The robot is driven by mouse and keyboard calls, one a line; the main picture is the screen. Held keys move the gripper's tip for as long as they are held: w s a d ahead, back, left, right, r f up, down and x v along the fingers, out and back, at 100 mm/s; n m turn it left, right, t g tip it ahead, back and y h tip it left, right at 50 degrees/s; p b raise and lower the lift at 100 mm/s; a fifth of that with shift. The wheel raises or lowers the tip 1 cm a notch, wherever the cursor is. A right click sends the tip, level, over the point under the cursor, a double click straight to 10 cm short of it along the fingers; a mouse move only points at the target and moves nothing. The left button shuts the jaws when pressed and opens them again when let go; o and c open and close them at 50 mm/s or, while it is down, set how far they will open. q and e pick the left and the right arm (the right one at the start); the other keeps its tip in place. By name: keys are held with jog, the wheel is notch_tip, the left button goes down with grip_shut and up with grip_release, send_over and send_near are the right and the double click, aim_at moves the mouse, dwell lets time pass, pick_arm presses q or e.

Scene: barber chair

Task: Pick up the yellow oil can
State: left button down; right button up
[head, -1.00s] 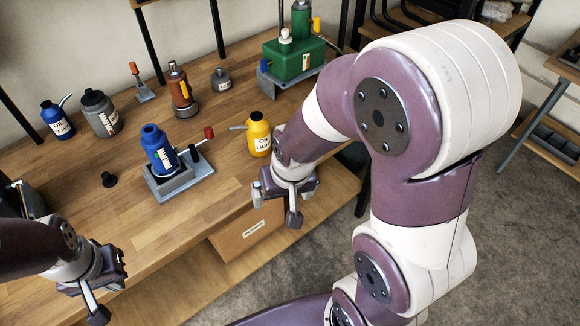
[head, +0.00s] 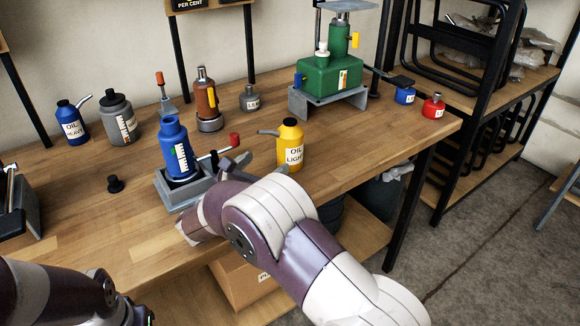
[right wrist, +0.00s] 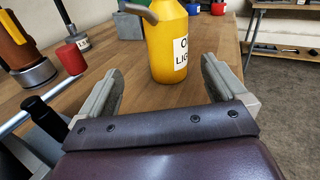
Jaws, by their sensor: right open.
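The yellow oil can (head: 290,148), labelled "OIL LIGHT", stands upright on the wooden workbench with its spout to the left. In the right wrist view the can (right wrist: 166,50) is ahead, just beyond and between the two fingertips; its top is cut off. My right gripper (right wrist: 160,82) is open and empty, with a finger on each side of the can's line. In the head view my right arm partly hides it, and a grey finger shows left of the can. My left arm (head: 60,295) is at the lower left, its gripper mostly cut off at the bottom edge.
A blue bottle jack (head: 175,150) on a grey base with a red-tipped lever stands left of the can. A green machine (head: 332,75) stands behind it. Small blue (head: 405,95) and red (head: 434,106) containers sit at the right. Bench to the can's right is clear.

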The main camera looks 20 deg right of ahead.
aim_at(296, 128)
jog(key=shift+s+d+f+m+g+h, duration=0.1)
jog(key=shift+d+f+m+g+h, duration=0.2)
jog(key=shift+m, duration=0.4)
jog(key=x, duration=0.4)
jog(key=p+x, duration=0.1)
jog(key=x, duration=0.3)
jog(key=p+x, duration=0.1)
jog(key=x, duration=0.3)
jog(key=shift+r, duration=0.3)
jog(key=shift+s, duration=0.1)
jog(key=shift+c, duration=0.3)
jog(key=shift+r, duration=0.1)
jog(key=c, duration=1.4)
jog(key=shift+c, duration=0.2)
notch_tip(296, 128, up, 5)
jog(key=shift+s+d+f, duration=0.15)
jog(key=shift+d+f, duration=0.05)
jog(key=shift+f, duration=0.05)
jog(key=s+d+r+b, duration=0.1)
jog(key=s+d+r, duration=0.5)
jog(key=s+d, duration=0.1)
jog(key=shift+s+r+b, duration=0.25)
jog(key=shift+s+b, duration=0.05)
jog(key=shift+s, duration=0.45)
